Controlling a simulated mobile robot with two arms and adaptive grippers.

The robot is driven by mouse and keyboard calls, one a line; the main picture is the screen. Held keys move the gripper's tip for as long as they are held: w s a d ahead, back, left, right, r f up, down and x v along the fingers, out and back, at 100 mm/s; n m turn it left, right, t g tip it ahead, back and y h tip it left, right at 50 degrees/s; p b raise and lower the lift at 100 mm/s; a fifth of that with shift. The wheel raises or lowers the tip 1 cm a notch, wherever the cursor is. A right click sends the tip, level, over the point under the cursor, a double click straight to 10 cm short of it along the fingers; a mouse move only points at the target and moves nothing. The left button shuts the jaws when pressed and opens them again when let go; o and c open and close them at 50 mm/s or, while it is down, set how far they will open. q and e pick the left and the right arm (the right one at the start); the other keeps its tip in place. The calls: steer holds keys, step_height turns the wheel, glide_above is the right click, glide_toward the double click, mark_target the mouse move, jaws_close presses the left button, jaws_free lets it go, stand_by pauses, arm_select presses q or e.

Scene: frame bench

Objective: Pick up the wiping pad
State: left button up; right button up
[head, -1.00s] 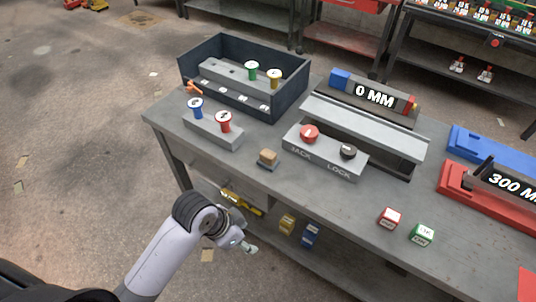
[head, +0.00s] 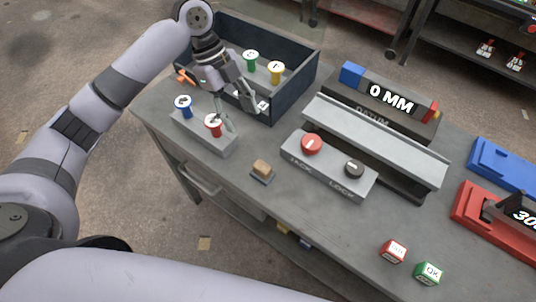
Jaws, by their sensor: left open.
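The wiping pad looks to be the small tan block on a grey base (head: 262,171), lying on the bench near its front edge, left of the jack and lock block. My left gripper (head: 242,114) is open, with its fingers pointing down beside the red-topped peg, at the front of the dark tray. It is up and to the left of the pad, clear of it, with nothing seen between the fingers. My right gripper is out of view.
A grey block (head: 208,139) holds a blue peg (head: 183,105) and a red peg (head: 213,125). The dark tray (head: 297,85) has green and yellow pegs. The jack and lock block (head: 327,170) stands right of the pad. Bare bench (head: 310,220) lies in front of that block.

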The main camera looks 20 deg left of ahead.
arm_select(q)
steer(key=p, duration=0.2)
glide_toward(262, 165)
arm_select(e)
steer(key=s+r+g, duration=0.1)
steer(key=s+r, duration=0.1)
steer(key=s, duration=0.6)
arm_select(q)
steer(key=x, duration=0.2)
steer(key=p+x, duration=0.1)
steer(key=x, duration=0.2)
steer(key=shift+a+f, duration=0.1)
steer(key=shift+a, duration=0.1)
steer(key=shift+d+f, duration=0.1)
steer(key=shift+f, duration=0.05)
steer(key=p+x, duration=0.2)
steer(key=x, duration=0.2)
steer(key=shift+s+d+f, duration=0.1)
steer(key=shift+d, duration=0.2)
steer(key=shift+f, duration=0.3)
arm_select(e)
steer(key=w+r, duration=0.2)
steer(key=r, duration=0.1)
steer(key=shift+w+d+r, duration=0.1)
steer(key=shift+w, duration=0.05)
arm_select(q)
steer(key=shift+c, duration=0.2)
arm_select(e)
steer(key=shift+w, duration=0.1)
